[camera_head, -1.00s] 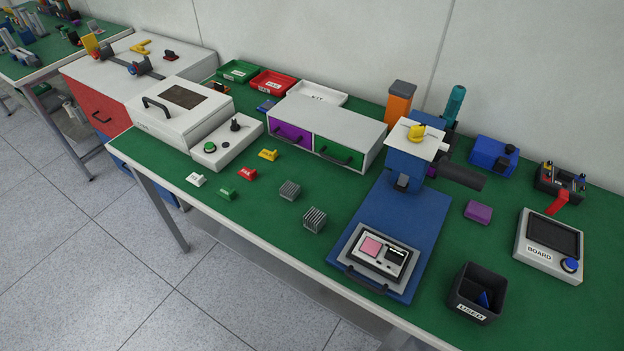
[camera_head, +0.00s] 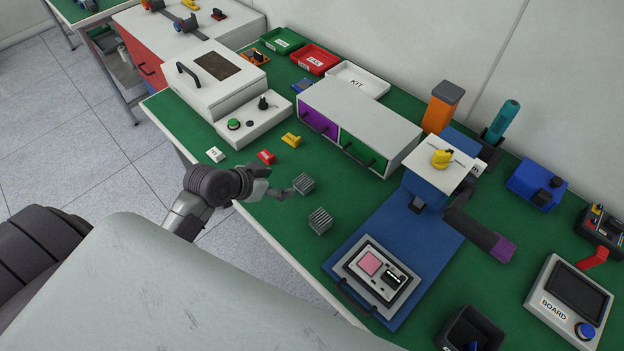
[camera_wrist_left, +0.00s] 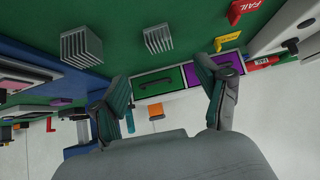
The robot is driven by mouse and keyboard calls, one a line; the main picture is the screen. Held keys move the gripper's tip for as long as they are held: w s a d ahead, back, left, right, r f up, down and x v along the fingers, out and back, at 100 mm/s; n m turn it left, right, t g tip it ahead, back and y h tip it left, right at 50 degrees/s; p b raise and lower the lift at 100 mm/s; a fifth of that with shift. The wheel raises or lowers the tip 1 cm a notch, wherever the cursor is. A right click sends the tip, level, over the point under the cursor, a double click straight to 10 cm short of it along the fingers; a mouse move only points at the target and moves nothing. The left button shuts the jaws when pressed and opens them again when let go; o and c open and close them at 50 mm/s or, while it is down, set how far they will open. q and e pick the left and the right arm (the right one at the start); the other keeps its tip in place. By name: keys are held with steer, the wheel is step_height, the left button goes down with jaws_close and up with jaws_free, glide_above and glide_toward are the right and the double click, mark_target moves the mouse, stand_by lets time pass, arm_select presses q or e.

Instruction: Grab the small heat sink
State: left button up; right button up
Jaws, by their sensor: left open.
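Two grey finned heat sinks stand on the green bench top. The smaller heat sink (camera_head: 304,184) is the one nearer the drawers; it also shows at the top middle of the left wrist view (camera_wrist_left: 158,38). The larger heat sink (camera_head: 320,221) stands just in front of it, at top left in the wrist view (camera_wrist_left: 81,45). My left gripper (camera_head: 283,193) is open and empty, just left of the smaller heat sink and apart from it. In the wrist view the smaller heat sink lies beyond the spread fingers (camera_wrist_left: 161,78). My right gripper is not in view.
A drawer unit (camera_head: 360,125) with purple and green fronts stands behind the heat sinks. A blue press base (camera_head: 420,265) with a grey fixture (camera_head: 378,270) lies to the right. Red (camera_head: 266,157), yellow (camera_head: 291,140) and white (camera_head: 214,155) tags lie to the left.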

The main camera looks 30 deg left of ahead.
mark_target(304, 181)
arm_select(q)
steer(key=x, duration=0.8)
steer(key=shift+s+p, duration=0.1)
steer(key=shift+p, duration=0.2)
steer(key=shift+w+d+f+p, duration=0.15)
steer(key=shift+w+f+p, duration=0.15)
steer(key=shift+w, duration=0.15)
steer(key=x, duration=0.4)
steer(key=shift+f, duration=0.1)
steer(key=shift+c, duration=0.3)
steer(key=c, duration=1.2)
